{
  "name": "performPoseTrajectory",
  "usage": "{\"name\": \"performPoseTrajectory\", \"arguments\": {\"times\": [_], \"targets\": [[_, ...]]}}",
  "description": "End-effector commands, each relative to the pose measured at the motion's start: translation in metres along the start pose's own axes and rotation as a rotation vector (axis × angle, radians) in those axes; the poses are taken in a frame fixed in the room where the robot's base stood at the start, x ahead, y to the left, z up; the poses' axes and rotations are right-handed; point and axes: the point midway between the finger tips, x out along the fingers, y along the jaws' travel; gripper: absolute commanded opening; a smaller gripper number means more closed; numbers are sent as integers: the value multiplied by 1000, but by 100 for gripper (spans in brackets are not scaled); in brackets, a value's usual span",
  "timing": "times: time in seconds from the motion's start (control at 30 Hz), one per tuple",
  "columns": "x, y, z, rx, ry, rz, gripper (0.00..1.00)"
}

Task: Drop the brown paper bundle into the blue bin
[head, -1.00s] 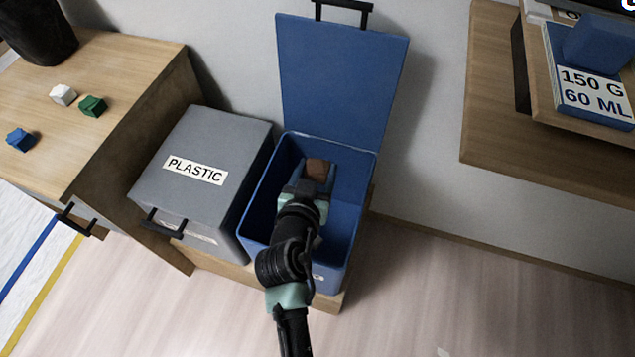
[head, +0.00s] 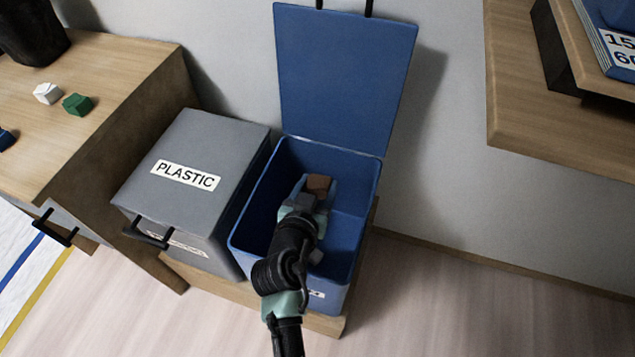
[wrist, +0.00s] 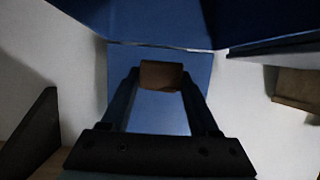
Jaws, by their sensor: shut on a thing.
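The brown paper bundle (head: 318,184) is a small brown block between the fingertips of my gripper (head: 312,186). In the wrist view the bundle (wrist: 161,75) sits between the two finger ends of my gripper (wrist: 160,78), and the fingers are shut on it. The blue bin (head: 364,200) stands open, its lid (head: 345,75) raised against the wall. In the head view my gripper and the bundle appear over the bin's opening, within its rim. How deep they are is hard to tell. My arm hides part of the bin's front and floor.
A grey bin (head: 215,140) labelled PLASTIC stands closed just left of the blue bin. A wooden cabinet (head: 120,80) with small coloured blocks is at the left. A wooden shelf (head: 530,110) juts from the wall at the right. The floor at the lower right is clear.

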Motion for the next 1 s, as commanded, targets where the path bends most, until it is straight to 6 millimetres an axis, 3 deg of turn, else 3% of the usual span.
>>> {"name": "performPoseTrajectory", "arguments": {"times": [0.23,0.27,0.43,0.77,1.0], "targets": [[0,0,0,0,0,0,9],[0,0,0,0,0,0,67],[0,0,0,0,0,0,96],[-2,0,1,-1,0,0,96],[-33,0,0,-3,0,-2,96]]}}
